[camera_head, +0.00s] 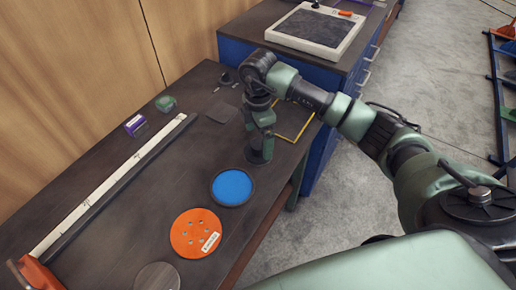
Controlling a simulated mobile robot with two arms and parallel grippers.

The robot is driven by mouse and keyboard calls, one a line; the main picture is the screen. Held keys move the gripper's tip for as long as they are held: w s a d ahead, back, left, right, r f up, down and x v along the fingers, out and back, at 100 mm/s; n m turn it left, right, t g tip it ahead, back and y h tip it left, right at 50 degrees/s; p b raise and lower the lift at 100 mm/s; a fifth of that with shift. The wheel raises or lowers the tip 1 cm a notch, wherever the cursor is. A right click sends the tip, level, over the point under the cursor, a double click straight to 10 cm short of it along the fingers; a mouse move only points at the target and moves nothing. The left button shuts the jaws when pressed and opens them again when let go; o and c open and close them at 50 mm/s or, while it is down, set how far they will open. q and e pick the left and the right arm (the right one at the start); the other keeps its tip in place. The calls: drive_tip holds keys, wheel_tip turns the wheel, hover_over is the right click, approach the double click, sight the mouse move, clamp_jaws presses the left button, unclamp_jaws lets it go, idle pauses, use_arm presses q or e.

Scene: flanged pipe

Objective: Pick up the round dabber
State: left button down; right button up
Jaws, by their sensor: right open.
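My right gripper (262,124) reaches down over the far right part of the dark workbench, its fingers pointing down and open. Directly below the fingers is a dark round piece (257,155), which looks like the round dabber. The gripper hides part of it, and I cannot tell whether the fingers touch it. Just in front of it lies a shallow round dish (232,187) with a dark rim and blue content. My left gripper is not in view.
An orange disc with holes (196,234) and a grey round piece (158,276) lie nearer. A long pale strip (105,192) runs along the left. Purple (135,125) and green (165,103) items sit at the back. A yellow-edged sheet (293,121) lies right of the gripper. A blue cabinet (324,160) adjoins the bench.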

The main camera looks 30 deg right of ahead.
wheel_tip(320, 180, down, 4)
drive_tip(key=shift+r+p, duration=0.15)
drive_tip(key=shift+p, duration=0.5)
drive_tip(key=shift+f, duration=0.35)
drive_tip(key=c, duration=1.4)
drive_tip(key=shift+c, duration=0.2)
drive_tip(key=shift+r, duration=0.15)
wheel_tip(320, 180, up, 14)
drive_tip(key=b, duration=0.3)
wheel_tip(320, 180, up, 6)
hover_over(258, 144)
